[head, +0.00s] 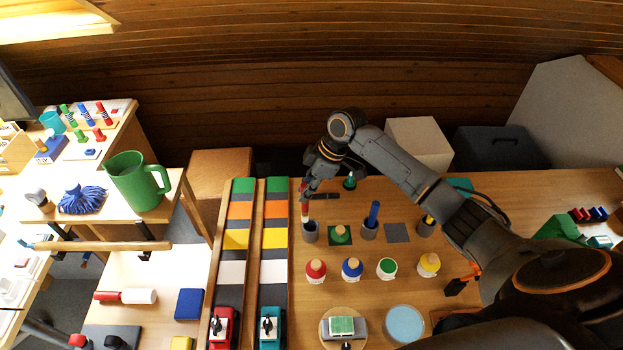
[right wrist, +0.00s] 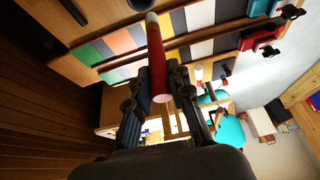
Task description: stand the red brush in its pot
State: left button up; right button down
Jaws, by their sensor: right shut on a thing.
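The red brush (head: 304,188) is held upright in my right gripper (head: 310,187), above the leftmost grey pot (head: 310,232). Its pale lower end is close to the pot's mouth; I cannot tell whether it is inside. In the right wrist view the red brush (right wrist: 157,65) is clamped between both fingers of my right gripper (right wrist: 160,85), its pale tip pointing away from the palm. A blue brush (head: 374,213) stands in the middle grey pot (head: 369,232), and a yellow brush (head: 429,219) in the right pot (head: 425,231). My left gripper is not in view.
Several jars with coloured tops, such as the red one (head: 316,269), stand in front.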

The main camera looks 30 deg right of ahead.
notch_tip(320, 180, down, 9)
jog(key=d+b, duration=0.1)
jog(key=b, duration=0.6)
jog(key=shift+d, duration=0.2)
dwell(0.4)
jog(key=shift+w, duration=0.1)
jog(key=c, duration=1.1)
grip_release()
jog(key=shift+c, duration=0.2)
jog(key=shift+r, duration=0.1)
notch_tip(320, 180, up, 9)
jog(key=p, duration=0.8)
